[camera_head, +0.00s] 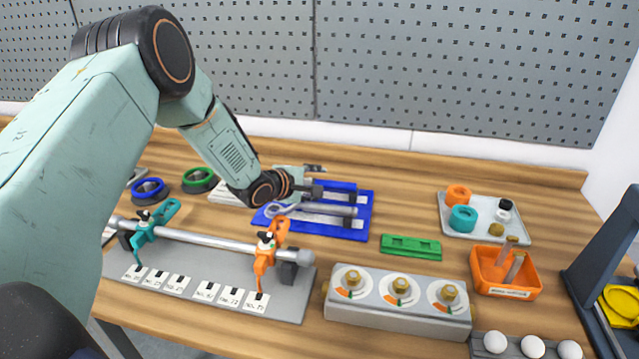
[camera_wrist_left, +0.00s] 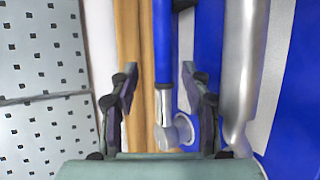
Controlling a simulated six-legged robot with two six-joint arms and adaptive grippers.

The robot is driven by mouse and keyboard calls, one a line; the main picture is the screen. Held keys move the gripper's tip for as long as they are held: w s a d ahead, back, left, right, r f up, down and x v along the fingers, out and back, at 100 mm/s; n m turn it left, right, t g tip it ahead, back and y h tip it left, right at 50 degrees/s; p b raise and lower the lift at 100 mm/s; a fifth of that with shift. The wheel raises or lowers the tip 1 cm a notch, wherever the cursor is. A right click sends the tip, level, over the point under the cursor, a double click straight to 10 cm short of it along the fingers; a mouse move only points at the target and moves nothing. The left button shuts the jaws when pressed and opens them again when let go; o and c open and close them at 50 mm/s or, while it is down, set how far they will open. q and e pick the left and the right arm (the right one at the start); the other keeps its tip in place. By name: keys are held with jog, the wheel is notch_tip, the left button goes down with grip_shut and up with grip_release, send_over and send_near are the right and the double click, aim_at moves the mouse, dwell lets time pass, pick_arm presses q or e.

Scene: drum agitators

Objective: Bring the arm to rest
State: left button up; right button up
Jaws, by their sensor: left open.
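My left arm comes in from the left, and its left gripper (camera_head: 314,182) hangs over the far left part of a blue tray (camera_head: 359,232). In the left wrist view the fingers of the left gripper (camera_wrist_left: 160,80) are apart, with nothing held between them. A tool with a blue handle and metal end (camera_wrist_left: 164,80) shows beyond and between the fingers; I cannot tell the gap to it. A large grey metal tool (camera_head: 325,209) lies on the blue tray just in front of the gripper. My right gripper is not in view.
A grey rack with a rod (camera_head: 215,240) and teal and orange clamps stands in front of my arm. A three-knob box (camera_head: 398,319), green block (camera_head: 411,247), orange bin (camera_head: 505,291) and grey tray (camera_head: 484,232) lie to the right. A pegboard (camera_head: 480,65) stands behind.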

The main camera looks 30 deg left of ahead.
pick_arm(q)
jog(key=shift+v, duration=2.85)
